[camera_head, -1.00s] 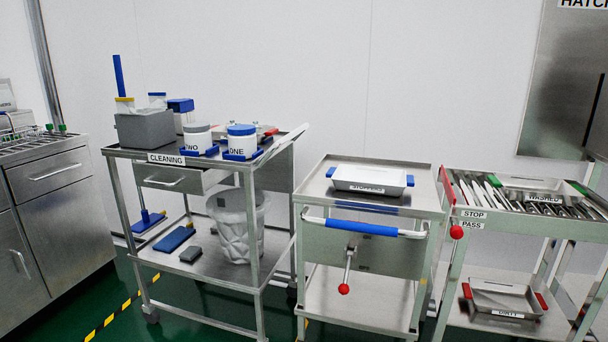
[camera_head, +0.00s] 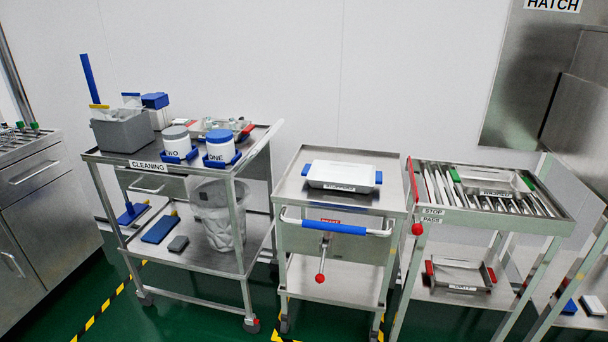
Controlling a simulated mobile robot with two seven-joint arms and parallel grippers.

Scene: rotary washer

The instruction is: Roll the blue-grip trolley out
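The blue-grip trolley (camera_head: 341,177) is a small steel cart in the middle of the head view. Its front handle has a blue grip (camera_head: 335,227). A lever with a red ball (camera_head: 320,278) hangs below the handle, under a small red label (camera_head: 330,221). A white, blue-ended tray (camera_head: 341,176) lies on its top; its lower shelf (camera_head: 330,280) looks empty. Neither of my grippers is in view.
The cleaning trolley (camera_head: 148,166) stands close on the left, with tubs, a grey box and a bin. A rack table (camera_head: 520,215) labelled STOP and PASS stands close on the right. A steel cabinet (camera_head: 45,190) is far left. Green floor with yellow-black tape shows in front.

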